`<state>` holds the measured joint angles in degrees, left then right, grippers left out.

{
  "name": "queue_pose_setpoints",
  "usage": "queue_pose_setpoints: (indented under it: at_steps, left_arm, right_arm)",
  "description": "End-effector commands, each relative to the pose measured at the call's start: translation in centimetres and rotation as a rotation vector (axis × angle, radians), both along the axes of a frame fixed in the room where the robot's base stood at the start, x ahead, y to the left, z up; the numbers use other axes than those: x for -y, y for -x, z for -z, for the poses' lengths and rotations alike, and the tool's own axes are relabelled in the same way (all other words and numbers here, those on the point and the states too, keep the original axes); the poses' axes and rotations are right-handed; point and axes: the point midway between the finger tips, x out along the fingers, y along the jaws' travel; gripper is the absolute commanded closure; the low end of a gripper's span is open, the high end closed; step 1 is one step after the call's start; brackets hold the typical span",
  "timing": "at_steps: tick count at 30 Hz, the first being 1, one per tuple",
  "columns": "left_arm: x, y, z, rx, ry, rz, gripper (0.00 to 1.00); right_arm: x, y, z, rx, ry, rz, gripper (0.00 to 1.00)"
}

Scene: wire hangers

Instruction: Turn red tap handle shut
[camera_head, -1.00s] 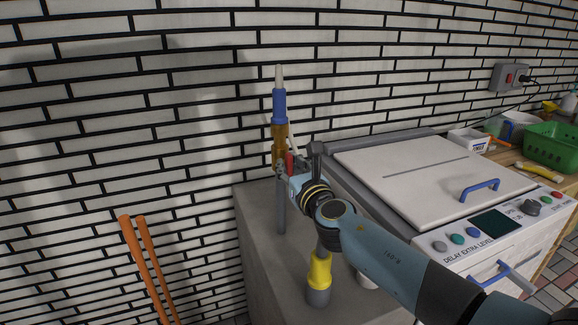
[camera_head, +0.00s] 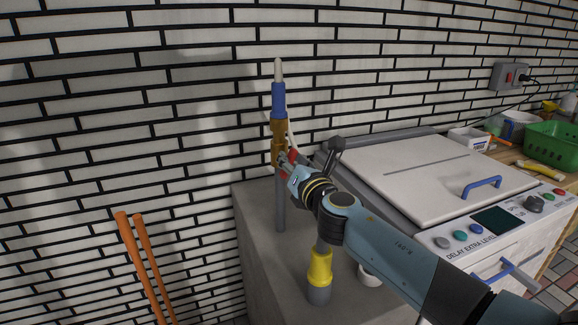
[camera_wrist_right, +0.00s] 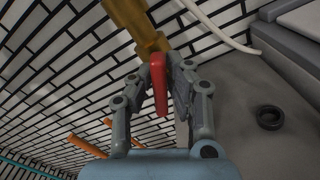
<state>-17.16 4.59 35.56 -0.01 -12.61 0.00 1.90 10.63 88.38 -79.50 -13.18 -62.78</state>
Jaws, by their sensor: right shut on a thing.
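The tap is a brass-coloured body (camera_head: 278,130) on an upright grey pipe (camera_head: 280,205), with a blue section (camera_head: 278,101) and a pale tip above. In the right wrist view the brass body (camera_wrist_right: 137,22) shows at the top. The red tap handle (camera_wrist_right: 159,84) sits between the fingers of my right gripper (camera_wrist_right: 160,75), which is shut on it. In the head view the right gripper (camera_head: 284,160) is at the tap's right side, and only a little red shows there. My left gripper is not in view.
A grey counter (camera_head: 256,225) carries the pipe and a yellow-and-grey bottle-like thing (camera_head: 319,270). A white-lidded machine (camera_head: 420,165) with a blue handle stands to the right. Orange poles (camera_head: 137,262) lean at left. A dark ring (camera_wrist_right: 270,117) lies on the grey surface.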

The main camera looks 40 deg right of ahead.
Motion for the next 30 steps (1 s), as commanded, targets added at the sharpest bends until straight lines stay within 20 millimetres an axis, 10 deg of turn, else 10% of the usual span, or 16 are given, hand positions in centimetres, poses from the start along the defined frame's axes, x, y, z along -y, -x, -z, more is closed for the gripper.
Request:
queue_pose_setpoints:
  at_steps: [30]
  left_arm:
    - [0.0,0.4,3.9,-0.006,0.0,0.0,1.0]
  right_arm:
    - [0.4,0.1,0.4,0.174,-0.726,0.0,1.0]
